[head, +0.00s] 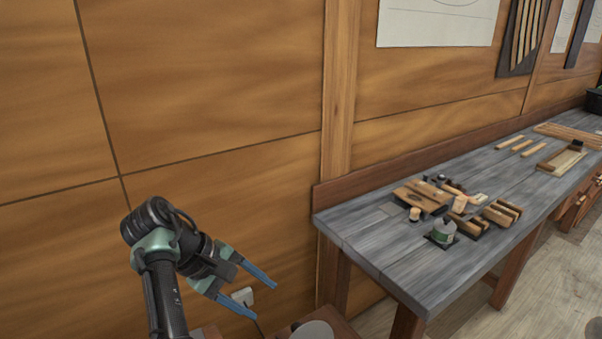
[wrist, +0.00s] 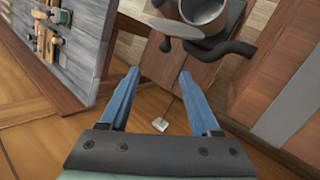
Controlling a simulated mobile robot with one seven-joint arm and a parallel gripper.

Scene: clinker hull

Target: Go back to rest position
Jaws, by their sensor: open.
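My gripper (head: 266,295) is at the lower left of the head view, in front of the wood-panelled wall. Its two blue fingers are spread apart with nothing between them. In the wrist view my gripper (wrist: 157,77) also shows open and empty, pointing toward a brown wooden surface with a metal pot (wrist: 207,14) on it. The fingers look apart from anything around them.
A small white box (head: 243,296) with a cord is behind my gripper. Open floor (head: 560,262) lies at the right.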

